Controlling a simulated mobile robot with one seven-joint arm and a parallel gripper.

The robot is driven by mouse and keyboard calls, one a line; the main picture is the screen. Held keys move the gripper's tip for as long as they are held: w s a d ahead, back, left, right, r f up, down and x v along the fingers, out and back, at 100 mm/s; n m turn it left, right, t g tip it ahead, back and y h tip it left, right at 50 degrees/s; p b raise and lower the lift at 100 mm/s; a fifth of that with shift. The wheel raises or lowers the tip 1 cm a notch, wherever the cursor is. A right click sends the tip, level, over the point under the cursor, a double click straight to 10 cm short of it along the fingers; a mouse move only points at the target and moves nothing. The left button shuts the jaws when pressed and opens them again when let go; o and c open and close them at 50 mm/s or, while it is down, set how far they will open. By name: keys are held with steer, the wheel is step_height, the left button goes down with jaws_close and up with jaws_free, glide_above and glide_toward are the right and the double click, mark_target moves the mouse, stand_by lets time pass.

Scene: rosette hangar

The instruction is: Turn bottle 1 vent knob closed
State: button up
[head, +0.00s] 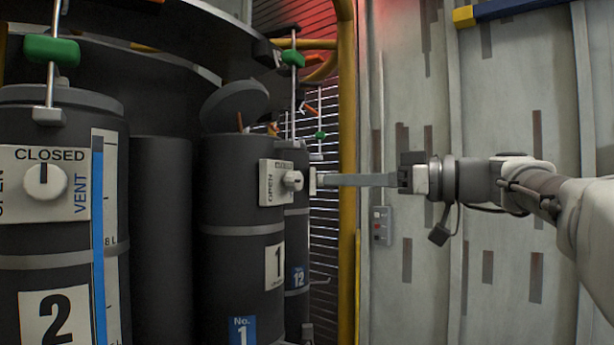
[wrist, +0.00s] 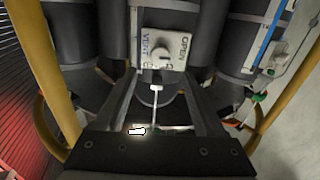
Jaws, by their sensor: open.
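Bottle 1 (head: 243,240) is a dark cylinder with a "1" label and a tilted lid. Its white vent plate (head: 270,183) bears OPEN on the left side and carries a white round vent knob (head: 293,180). My gripper (head: 315,181) reaches in from the right, level with the knob, its fingertips just short of it. In the wrist view, my gripper (wrist: 161,77) is open and empty, with the fingers on either side below the knob (wrist: 160,57). The plate (wrist: 163,40) shows VENT and OPEN there. I cannot tell which way the knob points.
Bottle 2 (head: 60,250), with its own vent knob (head: 46,181), stands at the left. Bottle 12 (head: 297,240) is behind bottle 1. A yellow post (head: 347,150) stands just behind my fingers. Hanging rods with green grips (head: 293,58) are above. The pale wall (head: 480,240) is at the right.

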mark_target(300, 181)
steer(key=p+x, duration=0.1)
steer(key=x, duration=0.6)
steer(key=shift+w+a, duration=0.15)
steer(key=shift+a, duration=0.2)
jaws_close()
